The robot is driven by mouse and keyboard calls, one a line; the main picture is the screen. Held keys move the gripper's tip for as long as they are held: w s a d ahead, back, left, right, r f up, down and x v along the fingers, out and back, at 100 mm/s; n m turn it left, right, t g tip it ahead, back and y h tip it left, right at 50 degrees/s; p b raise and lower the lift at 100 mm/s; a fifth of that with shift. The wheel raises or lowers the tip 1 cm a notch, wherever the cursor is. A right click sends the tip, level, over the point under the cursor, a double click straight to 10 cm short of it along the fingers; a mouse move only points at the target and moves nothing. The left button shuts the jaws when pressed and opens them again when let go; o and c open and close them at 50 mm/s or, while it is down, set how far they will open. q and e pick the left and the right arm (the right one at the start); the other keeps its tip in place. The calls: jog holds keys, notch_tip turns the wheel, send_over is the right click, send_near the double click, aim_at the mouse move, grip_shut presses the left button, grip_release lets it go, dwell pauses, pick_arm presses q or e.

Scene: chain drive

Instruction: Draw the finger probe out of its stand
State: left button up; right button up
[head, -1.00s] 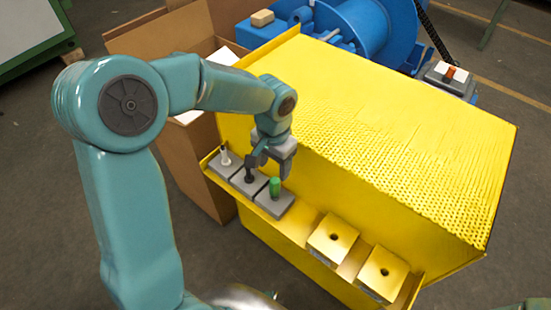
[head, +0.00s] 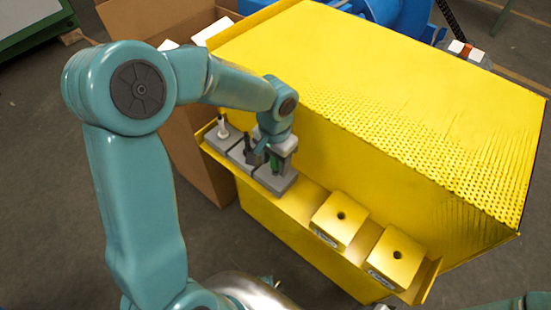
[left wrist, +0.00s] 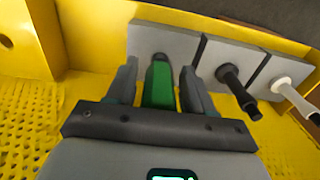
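Three small tools stand in grey blocks on the yellow ledge. One has a green handle (head: 273,165), one is black (head: 248,151) and one is white (head: 222,127). I cannot tell by name which is the finger probe. My left gripper (head: 269,160) is down over the green-handled tool. In the left wrist view, its open fingers stand on either side of the green handle (left wrist: 159,84), with a gap on each side. The handle is upright in its grey block (left wrist: 165,40). The black tool (left wrist: 235,86) and white tool (left wrist: 296,98) stand beside it. My right gripper is out of view.
Two yellow blocks with round holes, near (head: 339,217) and far right (head: 396,258), sit on the same ledge. The large yellow housing (head: 400,110) rises right behind the tools. An open cardboard box (head: 190,150) stands to the left. The grey floor is clear in front.

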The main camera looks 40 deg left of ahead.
pick_arm(q)
grip_shut()
jog(key=shift+r+p, duration=3.6)
jog(key=shift+r, duration=0.95)
